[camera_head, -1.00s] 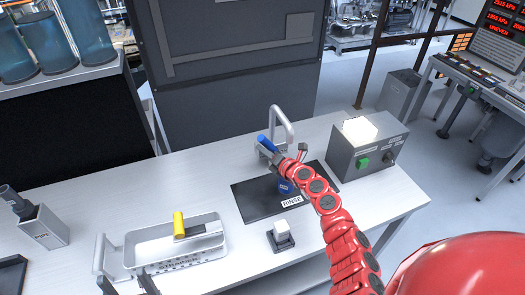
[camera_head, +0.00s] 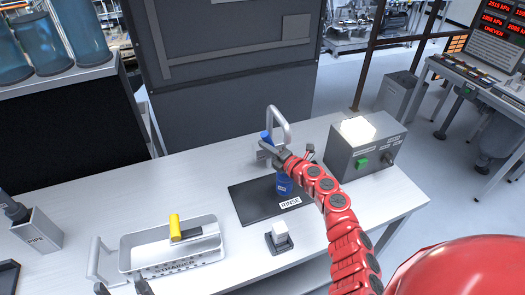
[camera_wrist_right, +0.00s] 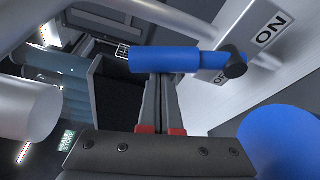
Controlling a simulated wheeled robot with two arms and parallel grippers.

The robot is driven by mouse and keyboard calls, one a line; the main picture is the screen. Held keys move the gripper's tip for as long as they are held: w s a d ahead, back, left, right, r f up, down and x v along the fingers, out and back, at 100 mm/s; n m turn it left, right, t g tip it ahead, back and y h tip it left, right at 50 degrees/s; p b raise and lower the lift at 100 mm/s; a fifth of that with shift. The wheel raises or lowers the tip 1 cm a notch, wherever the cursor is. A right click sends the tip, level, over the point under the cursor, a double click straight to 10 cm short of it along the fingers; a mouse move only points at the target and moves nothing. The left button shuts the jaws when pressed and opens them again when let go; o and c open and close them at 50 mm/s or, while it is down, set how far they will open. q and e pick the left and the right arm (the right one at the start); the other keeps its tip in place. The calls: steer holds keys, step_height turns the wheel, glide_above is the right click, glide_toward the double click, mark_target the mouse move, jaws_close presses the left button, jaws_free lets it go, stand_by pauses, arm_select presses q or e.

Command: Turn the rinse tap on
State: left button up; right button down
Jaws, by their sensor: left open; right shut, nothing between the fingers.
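The rinse tap (camera_head: 280,112) has a grey curved spout behind the dark mat. Its blue lever (camera_head: 267,135) is partly hidden by my right gripper (camera_head: 264,147) in the head view. In the right wrist view the blue lever (camera_wrist_right: 165,59) lies across the tips of my shut, empty right gripper (camera_wrist_right: 160,82). The fingertips are at the lever and seem to touch it. A plate with ON and OFF labels (camera_wrist_right: 270,28) is beside the lever's black-knobbed end. My left gripper (camera_head: 121,288) is open at the bottom edge, far from the tap.
A blue rounded object (camera_head: 284,184) stands on the mat marked RINSE (camera_head: 247,205), below my right arm. A grey control box (camera_head: 365,150) with a green button is to the right. A strainer tray (camera_head: 140,250) with a yellow-handled tool and a small white-topped block (camera_head: 280,232) are in front.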

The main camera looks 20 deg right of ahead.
steer(key=d+m, duration=0.1)
steer(key=d+m+t+b, duration=0.1)
steer(key=m, duration=0.1)
steer(key=shift+r+y, duration=0.3)
steer(key=shift+r, duration=0.05)
steer(key=d+m+t+b, duration=0.2)
steer(key=d+m, duration=0.4)
steer(key=m, duration=0.2)
steer(key=shift+f+m+t, duration=0.15)
steer(key=shift+m+t, duration=0.15)
steer(key=shift+t, duration=0.1)
steer(key=shift+w, duration=0.1)
steer(key=shift+h, duration=0.5)
